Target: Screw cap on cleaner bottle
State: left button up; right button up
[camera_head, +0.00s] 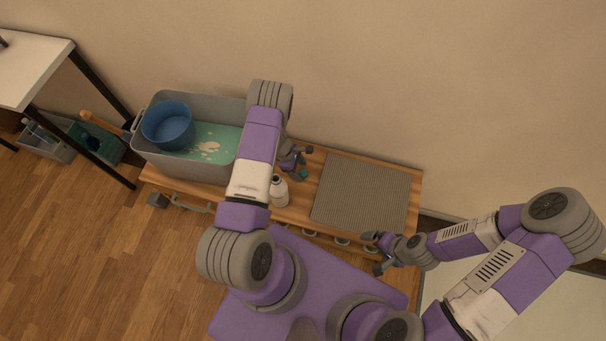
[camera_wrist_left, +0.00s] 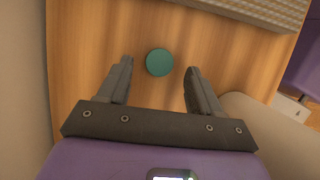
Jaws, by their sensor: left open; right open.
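The teal cap (camera_head: 303,174) lies on the wooden bench top, close to the white cleaner bottle (camera_head: 279,191). The bottle stands upright with a dark opening at its top, partly beside my left arm. My left gripper (camera_head: 301,162) is open, pointing down by the cap. In the left wrist view the round cap (camera_wrist_left: 159,62) shows between the two fingertips, with a gap on each side. My right gripper (camera_head: 376,254) is open and empty near the bench's front edge, well apart from the bottle and cap.
A grey tub (camera_head: 187,168) with teal liquid and a blue bucket (camera_head: 168,126) stands on the left of the wooden bench (camera_head: 299,211). A grey ribbed mat (camera_head: 362,193) covers the right part. The wall is close behind. A white table (camera_head: 32,66) stands further left.

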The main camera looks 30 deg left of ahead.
aim_at(300, 172)
pick_arm(q)
jog(key=shift+w+d+f, duration=0.1)
jog(key=shift+d+f, duration=0.15)
jog(key=shift+f, duration=0.45)
jog(key=shift+c, duration=0.2)
jog(key=c, duration=1.1)
jog(key=shift+o, duration=0.2)
notch_tip(300, 172, up, 10)
jog(key=p, duration=0.3)
